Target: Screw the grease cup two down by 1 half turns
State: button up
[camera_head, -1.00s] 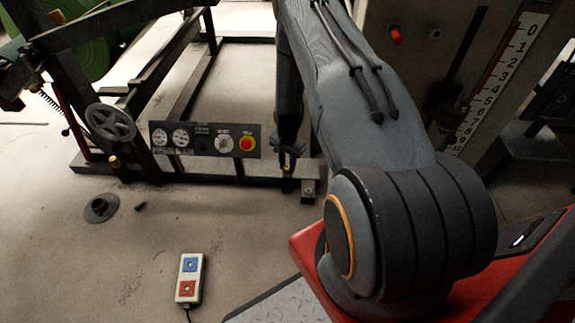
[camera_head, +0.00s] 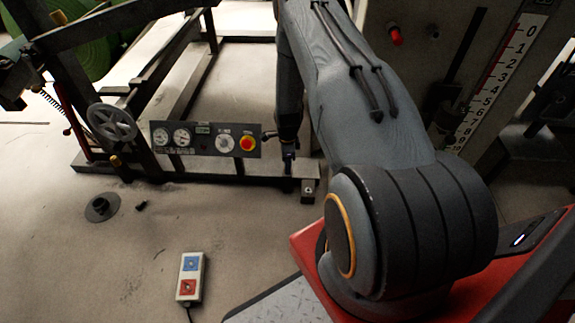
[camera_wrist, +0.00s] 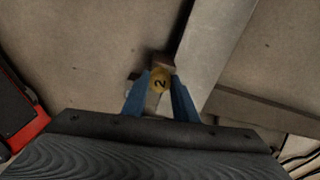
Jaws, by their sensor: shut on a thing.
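Grease cup two, a small brass-yellow cap marked "2", shows in the wrist view (camera_wrist: 160,80). It sits at the frame's low beam (camera_wrist: 212,50). My gripper (camera_wrist: 159,88) has its two blue fingers shut on the cup, one on each side. In the head view my gripper (camera_head: 289,165) points down at the right end of the low dark machine frame (camera_head: 265,172). The cup is hidden there behind the fingers and wrist.
A control panel (camera_head: 205,138) with gauges and a red-yellow button stands just left of my gripper. A handwheel (camera_head: 111,122) is further left. A pendant (camera_head: 190,277) with blue and red buttons and a black flanged piece (camera_head: 101,208) lie on the floor. The front floor is mostly clear.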

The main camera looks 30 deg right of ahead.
jog(key=shift+m, duration=1.6)
jog(key=o, duration=1.1)
jog(key=shift+d, duration=0.1)
jog(key=shift+c, duration=0.2)
jog(key=shift+r, duration=0.1)
jog(key=shift+r+p, duration=1.05)
jog(key=shift+r, duration=2.8)
jog(key=shift+r, duration=0.1)
